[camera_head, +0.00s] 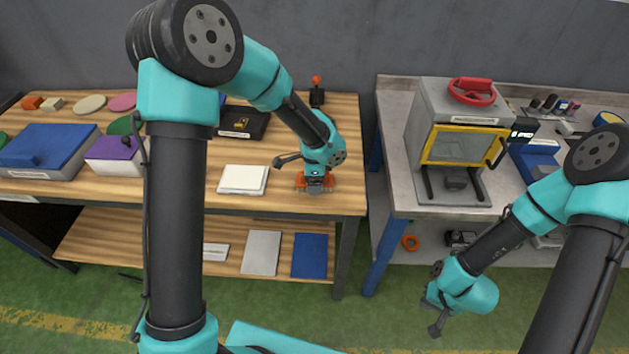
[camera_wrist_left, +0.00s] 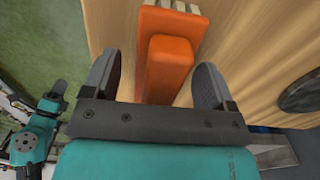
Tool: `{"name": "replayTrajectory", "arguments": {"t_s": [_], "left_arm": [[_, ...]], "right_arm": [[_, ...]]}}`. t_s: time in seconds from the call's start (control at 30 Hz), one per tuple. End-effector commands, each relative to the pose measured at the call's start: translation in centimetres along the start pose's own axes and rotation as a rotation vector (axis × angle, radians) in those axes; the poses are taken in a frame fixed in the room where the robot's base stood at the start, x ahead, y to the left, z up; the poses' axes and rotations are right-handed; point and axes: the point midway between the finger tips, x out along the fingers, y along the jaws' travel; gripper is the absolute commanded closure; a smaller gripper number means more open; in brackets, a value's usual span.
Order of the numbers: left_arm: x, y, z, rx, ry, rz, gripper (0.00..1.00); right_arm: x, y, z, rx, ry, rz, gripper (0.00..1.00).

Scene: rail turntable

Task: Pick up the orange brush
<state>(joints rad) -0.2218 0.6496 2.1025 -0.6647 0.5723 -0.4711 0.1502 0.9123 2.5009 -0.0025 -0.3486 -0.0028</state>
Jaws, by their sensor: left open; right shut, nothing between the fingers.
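The orange brush (camera_head: 300,181) lies on the wooden table near its right front edge, mostly hidden under my left gripper in the head view. In the left wrist view the brush (camera_wrist_left: 171,62) shows a raised orange block on an orange body, with pale bristles at the top edge. My left gripper (camera_head: 315,187) is over it and open. In the left wrist view its two fingers (camera_wrist_left: 156,80) stand on either side of the raised block, with gaps on both sides. My right gripper (camera_head: 431,303) is shut and empty, low over the floor in front of the grey bench.
A white block (camera_head: 243,179) lies left of the brush and a black box (camera_head: 244,121) behind it. A black stand with an orange top (camera_head: 316,91) is at the back. The grey bench (camera_head: 398,179) stands right across a gap.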

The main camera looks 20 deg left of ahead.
Motion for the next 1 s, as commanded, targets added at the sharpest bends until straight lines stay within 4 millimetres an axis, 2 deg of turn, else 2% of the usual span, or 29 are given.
{"name": "replayTrajectory", "arguments": {"t_s": [0.27,0.83,1.0], "left_arm": [[-0.03,-0.01,-0.01,0.0,0.0,0.0,0.21],[-0.04,-0.01,-0.01,0.0,0.0,0.0,0.74],[-0.05,-0.01,-0.01,0.0,0.0,0.0,0.77]], "right_arm": [[0.0,0.0,0.0,0.0,0.0,0.0,1.0],[0.0,0.0,0.0,0.0,0.0,0.0,1.0],[0.0,0.0,0.0,0.0,0.0,0.0,1.0]]}}
